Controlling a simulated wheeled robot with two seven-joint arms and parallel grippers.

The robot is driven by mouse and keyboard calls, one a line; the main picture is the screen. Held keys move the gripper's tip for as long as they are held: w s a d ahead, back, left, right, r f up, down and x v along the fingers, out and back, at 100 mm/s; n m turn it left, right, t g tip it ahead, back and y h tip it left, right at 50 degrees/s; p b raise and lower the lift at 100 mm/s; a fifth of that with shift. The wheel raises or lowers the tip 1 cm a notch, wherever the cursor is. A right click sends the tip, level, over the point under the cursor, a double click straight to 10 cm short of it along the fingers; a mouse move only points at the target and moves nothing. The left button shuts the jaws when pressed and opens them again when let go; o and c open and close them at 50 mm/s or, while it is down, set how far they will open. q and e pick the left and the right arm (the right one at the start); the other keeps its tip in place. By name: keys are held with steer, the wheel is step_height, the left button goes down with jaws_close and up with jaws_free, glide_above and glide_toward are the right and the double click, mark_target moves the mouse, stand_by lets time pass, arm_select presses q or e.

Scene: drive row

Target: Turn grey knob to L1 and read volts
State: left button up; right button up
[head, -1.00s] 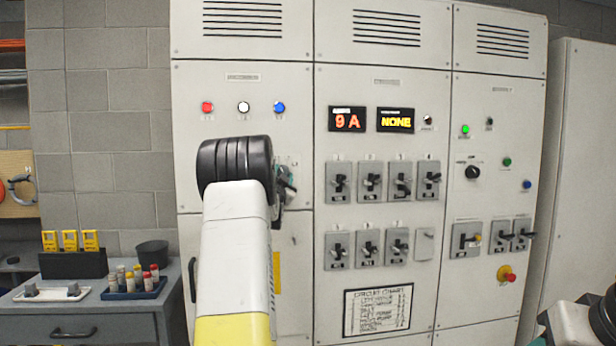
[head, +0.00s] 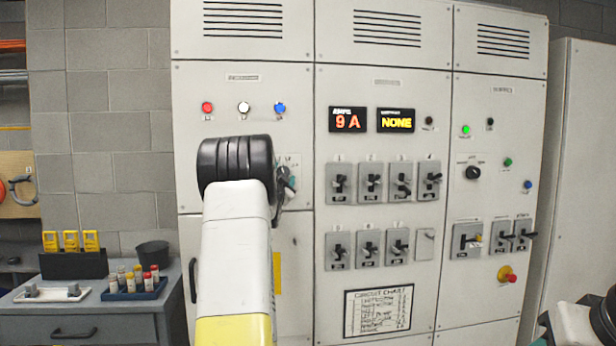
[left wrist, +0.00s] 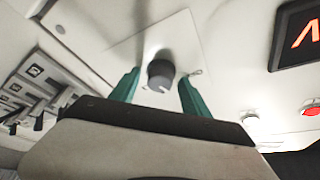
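The grey knob (left wrist: 161,76) shows in the left wrist view on a pale panel plate, with a white mark on its face. My left gripper (left wrist: 159,84) is open, its two green fingers on either side of the knob with a visible gap to each. Part of a lit display (left wrist: 302,35) shows in the left wrist view, cut off by the frame edge; no full reading is visible. Only part of my right arm shows at the lower right.
Red (head: 207,107), white (head: 243,107) and blue (head: 280,108) lamps sit above my left arm. The middle cabinet has displays reading 9 A (head: 347,120) and NONE (head: 395,120), above several switches. A grey bench (head: 85,325) with trays stands at the left.

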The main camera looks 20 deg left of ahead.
arm_select(q)
steer(key=v, duration=0.7)
steer(key=shift+s, duration=0.4)
steer(key=shift+f, duration=0.15)
steer(key=shift+d, duration=0.1)
steer(key=s+d+f+n+g+h, duration=0.1)
steer(key=s+d+f+g+h, duration=0.15)
steer(key=s+d, duration=0.55)
steer(key=s+d+f+n+g+h, duration=0.2)
steer(key=s+d+f+g, duration=0.15)
steer(key=s+d, duration=0.45)
steer(key=s+d+f+n+g+h, duration=0.15)
steer(key=s+d+g, duration=0.25)
steer(key=s+d, duration=0.4)
steer(key=s+d+f+g+h, duration=0.1)
steer(key=s+d+f+g, duration=0.1)
steer(key=s, duration=0.5)
steer(key=s+d+f+g+h, duration=0.1)
steer(key=s+d+f+g, duration=0.1)
steer(key=s+d+f, duration=0.3)
steer(key=shift+s+d, duration=0.4)
steer(key=shift+s, duration=0.75)
